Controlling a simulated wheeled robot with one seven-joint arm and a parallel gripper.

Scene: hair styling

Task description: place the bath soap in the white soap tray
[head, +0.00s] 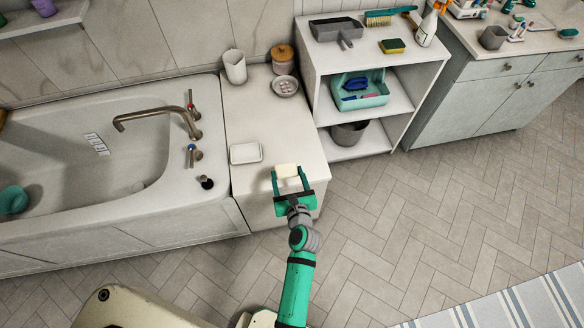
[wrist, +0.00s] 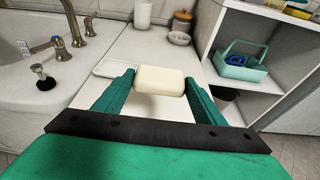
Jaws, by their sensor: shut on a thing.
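The bath soap (head: 286,171) is a cream-coloured rounded bar. My green gripper (head: 289,176) is shut on it, with one finger at each side, near the front right of the white counter beside the tub. In the wrist view the soap (wrist: 160,80) sits between the fingertips of my gripper (wrist: 160,84). The white soap tray (head: 245,152) is a shallow rectangle lying on the counter, to the left of the soap and a little farther back. In the wrist view the tray (wrist: 117,67) is partly hidden behind the left finger. No soap shows in the tray.
A white cup (head: 234,66), a wooden-lidded jar (head: 283,58) and a round grey dish (head: 285,87) stand at the counter's back. The bathtub (head: 130,205) with its tap (head: 155,116) is to the left. An open shelf (head: 375,65) stands to the right. The counter's middle is clear.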

